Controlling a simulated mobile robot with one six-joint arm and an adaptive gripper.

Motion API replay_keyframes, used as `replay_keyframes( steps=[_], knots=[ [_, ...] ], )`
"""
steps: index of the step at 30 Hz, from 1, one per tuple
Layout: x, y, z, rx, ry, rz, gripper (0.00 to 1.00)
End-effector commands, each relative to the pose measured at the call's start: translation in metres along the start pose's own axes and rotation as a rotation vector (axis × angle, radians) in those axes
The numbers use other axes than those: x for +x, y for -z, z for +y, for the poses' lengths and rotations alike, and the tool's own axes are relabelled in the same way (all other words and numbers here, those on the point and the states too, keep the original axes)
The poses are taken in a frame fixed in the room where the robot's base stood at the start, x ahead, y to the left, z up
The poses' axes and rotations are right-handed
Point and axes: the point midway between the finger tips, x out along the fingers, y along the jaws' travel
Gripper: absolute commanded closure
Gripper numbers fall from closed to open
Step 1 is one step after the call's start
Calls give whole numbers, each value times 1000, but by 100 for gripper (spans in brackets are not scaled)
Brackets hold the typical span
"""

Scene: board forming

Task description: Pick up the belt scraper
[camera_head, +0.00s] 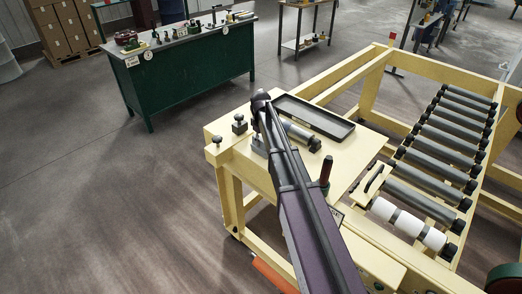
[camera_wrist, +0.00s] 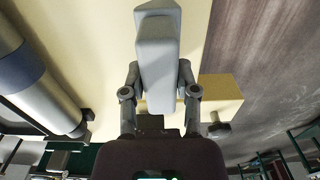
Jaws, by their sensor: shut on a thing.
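The belt scraper, as far as I can tell, is the pale grey block-shaped piece (camera_wrist: 158,48) in the wrist view. It sits between the two fingers of my gripper (camera_wrist: 158,82), which is shut on it. Behind it is the cream board top (camera_wrist: 100,25). In the head view my arm reaches over the cream table (camera_head: 219,155), and a small grey part (camera_head: 259,145) shows beside the arm, low over the tabletop. The gripper's fingers are mostly hidden there, and I cannot tell whether the scraper touches the table.
A grey roller (camera_head: 301,134) and a black tray (camera_head: 316,117) lie to the right of my arm. A dark knob (camera_head: 239,123) stands to the left. A handle with a red top (camera_head: 326,169) is close on the right. The roller conveyor (camera_head: 432,160) is farther right.

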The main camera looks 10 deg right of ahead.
Motion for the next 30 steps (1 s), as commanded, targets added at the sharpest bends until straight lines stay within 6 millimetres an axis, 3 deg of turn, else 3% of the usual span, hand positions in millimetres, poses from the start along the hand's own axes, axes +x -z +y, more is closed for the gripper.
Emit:
replay_keyframes(
  steps=[14,27,30],
  knots=[
    [-6,0,0,0,0,0,100],
    [-40,0,0,0,-1,0,100],
    [-38,-22,-14,0,-1,0,100]
  ],
)
